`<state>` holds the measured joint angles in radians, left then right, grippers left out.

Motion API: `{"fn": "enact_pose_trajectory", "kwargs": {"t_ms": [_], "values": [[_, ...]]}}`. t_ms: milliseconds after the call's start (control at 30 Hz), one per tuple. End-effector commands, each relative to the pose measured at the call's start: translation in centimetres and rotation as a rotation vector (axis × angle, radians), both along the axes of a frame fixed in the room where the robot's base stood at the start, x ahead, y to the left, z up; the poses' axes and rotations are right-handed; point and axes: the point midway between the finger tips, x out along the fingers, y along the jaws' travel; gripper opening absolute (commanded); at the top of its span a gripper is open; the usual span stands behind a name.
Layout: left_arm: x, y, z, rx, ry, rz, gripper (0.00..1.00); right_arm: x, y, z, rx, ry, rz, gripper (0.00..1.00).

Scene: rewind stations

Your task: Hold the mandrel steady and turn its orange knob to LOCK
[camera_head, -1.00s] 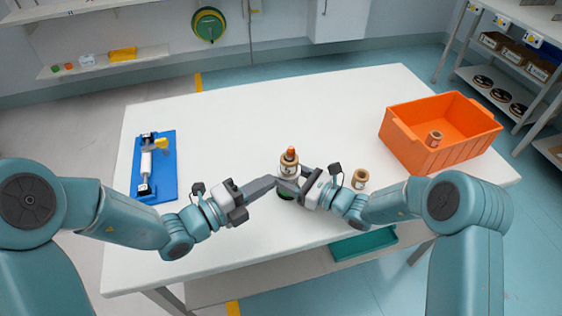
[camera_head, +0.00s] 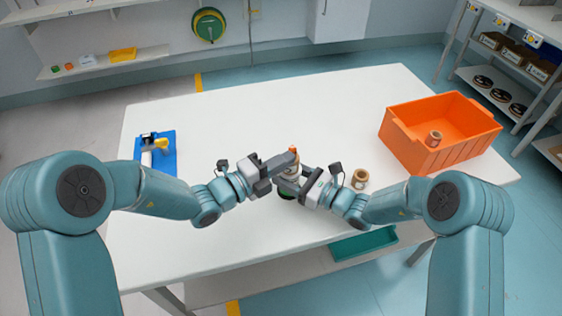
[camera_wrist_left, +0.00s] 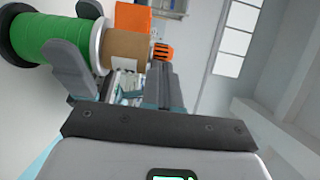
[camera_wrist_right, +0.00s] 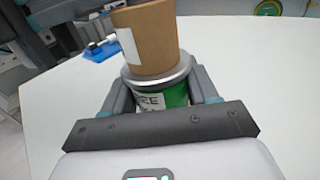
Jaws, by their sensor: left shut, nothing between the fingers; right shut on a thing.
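The mandrel (camera_head: 293,171) stands near the table's front middle, its orange knob (camera_head: 293,149) on top. The right wrist view shows its green labelled lower part (camera_wrist_right: 168,97), grey collar and a cardboard core (camera_wrist_right: 150,38) above. My right gripper (camera_head: 291,190) is shut on the lower part; its fingers sit on both sides in the right wrist view (camera_wrist_right: 160,85). My left gripper (camera_head: 285,163) is shut and empty. Its fingertips (camera_wrist_left: 160,66) are close beside the core and orange knob (camera_wrist_left: 162,51) in the left wrist view; I cannot tell whether they touch. No lock marking is readable.
A loose cardboard core (camera_head: 360,179) lies right of my right gripper. An orange bin (camera_head: 410,150) with another core (camera_head: 433,138) stands at the right. The table's back middle is clear.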

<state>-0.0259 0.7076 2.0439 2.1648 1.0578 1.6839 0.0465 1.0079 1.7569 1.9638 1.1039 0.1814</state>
Motion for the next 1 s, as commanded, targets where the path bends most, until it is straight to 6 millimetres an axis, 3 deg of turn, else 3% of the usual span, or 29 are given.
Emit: {"fn": "enact_pose_trajectory", "kwargs": {"t_ms": [100, 400, 533, 700, 1000], "values": [[-0.1, -1.3, 0.0, 0.001, -0.001, -0.002, 0.0, -0.3, 0.3, 0.1, -0.003, -0.007, 0.013, 0.19], [-0.1, -1.3, 0.0, 0.001, -0.001, 0.001, 0.0, -0.3, 0.3, 0.0, -0.003, -0.007, 0.011, 0.18], [-1.0, -1.6, 0.0, 0.0, 0.002, -0.001, 0.0, -0.2, 0.3, 0.0, -0.003, -0.007, 0.011, 0.18], [-4.5, -2.6, 0.0, 0.001, 0.002, -0.003, 0.0, -0.2, 0.2, 0.0, -0.003, -0.005, 0.01, 0.18], [-10.7, 0.8, 0.0, 0.001, 0.002, 0.003, 0.0, -0.2, 0.2, 0.0, -0.003, -0.005, 0.01, 0.18]]}}
